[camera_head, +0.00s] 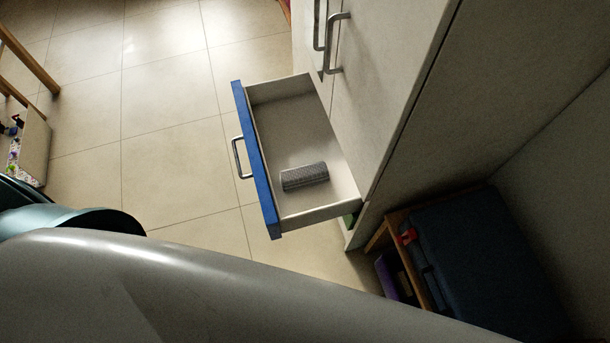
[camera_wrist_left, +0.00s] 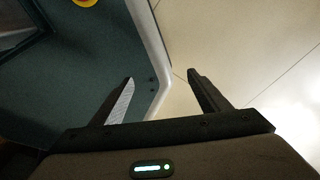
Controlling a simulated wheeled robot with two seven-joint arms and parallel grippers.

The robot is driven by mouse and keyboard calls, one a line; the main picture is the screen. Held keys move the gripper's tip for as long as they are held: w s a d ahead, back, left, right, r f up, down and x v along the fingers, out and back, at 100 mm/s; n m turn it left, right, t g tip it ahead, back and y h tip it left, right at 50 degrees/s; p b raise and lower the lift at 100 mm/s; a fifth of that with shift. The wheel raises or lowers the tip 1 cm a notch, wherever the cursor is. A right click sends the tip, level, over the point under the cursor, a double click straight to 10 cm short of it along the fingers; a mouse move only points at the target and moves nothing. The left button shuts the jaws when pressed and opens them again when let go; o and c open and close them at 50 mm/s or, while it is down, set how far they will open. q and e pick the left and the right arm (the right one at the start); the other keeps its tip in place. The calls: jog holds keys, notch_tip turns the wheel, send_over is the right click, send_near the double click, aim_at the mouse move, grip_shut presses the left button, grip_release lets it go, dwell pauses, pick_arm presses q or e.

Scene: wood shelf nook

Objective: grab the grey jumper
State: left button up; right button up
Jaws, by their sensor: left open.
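The grey jumper (camera_head: 305,177) is a small rolled grey textile bundle. It lies in the near part of an open drawer (camera_head: 325,211) with a blue front, close to the drawer's near end. My left gripper (camera_wrist_left: 160,78) shows in the left wrist view with its two dark fingers spread apart and nothing between them. It points over the tiled floor and the edge of a dark green surface that looks like my own base. The jumper is not in the left wrist view. Neither gripper can be seen in the head view.
The drawer has a metal handle (camera_head: 241,158) and juts out from a pale cabinet (camera_head: 385,75) with more handles. A dark blue case (camera_head: 480,260) stands in a wooden shelf nook at lower right. Tiled floor (camera_head: 165,110) left of the drawer is clear.

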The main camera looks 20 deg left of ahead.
pick_arm(q)
jog(key=w+d+r+t+b, duration=0.1)
jog(key=w+r, duration=0.5)
jog(key=w, duration=0.3)
jog(key=w+d+r+b, duration=0.2)
jog(key=w+r, duration=0.4)
jog(key=w, duration=0.4)
jog(key=w+d+r+m+t+h+b, duration=0.1)
jog(key=w+r, duration=0.2)
jog(key=r, duration=0.9)
jog(key=w+d+r+t+b, duration=0.1)
jog(key=w+r, duration=0.2)
jog(key=r, duration=0.9)
jog(key=w+r+m+h, duration=0.1)
jog(key=w+r+m, duration=0.2)
jog(key=w, duration=0.8)
jog(key=w+a+r+m+g+h, duration=0.1)
jog(key=w+r+m, duration=0.2)
jog(key=w, duration=0.8)
jog(key=shift+a+m+h, duration=0.3)
jog(key=shift+m+h, duration=0.1)
jog(key=shift+m, duration=0.6)
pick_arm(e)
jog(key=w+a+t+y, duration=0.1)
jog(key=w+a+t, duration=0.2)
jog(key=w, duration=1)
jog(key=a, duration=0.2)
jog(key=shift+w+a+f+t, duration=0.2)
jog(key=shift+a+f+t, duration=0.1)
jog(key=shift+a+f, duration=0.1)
